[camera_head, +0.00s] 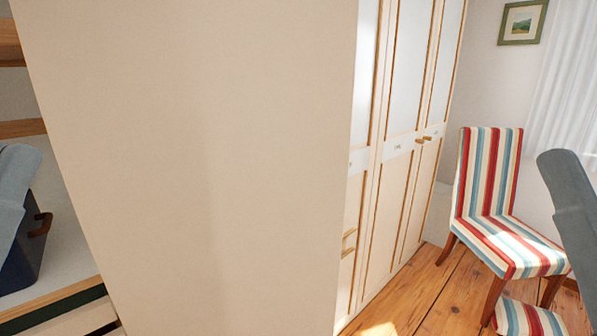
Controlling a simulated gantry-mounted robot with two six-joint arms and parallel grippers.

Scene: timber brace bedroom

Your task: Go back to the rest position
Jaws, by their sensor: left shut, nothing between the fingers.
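My left arm (17,185) shows as a grey-blue part at the left edge. My right arm (575,210) shows as a grey-blue part at the right edge, in front of the striped chair's right side. My right gripper is out of the picture. Neither arm is seen holding anything.
A tall pale wardrobe side panel (200,160) fills the middle, with its doors (400,150) to the right. A striped chair (497,190) stands on the wooden floor (440,290). A framed picture (522,22) hangs behind.

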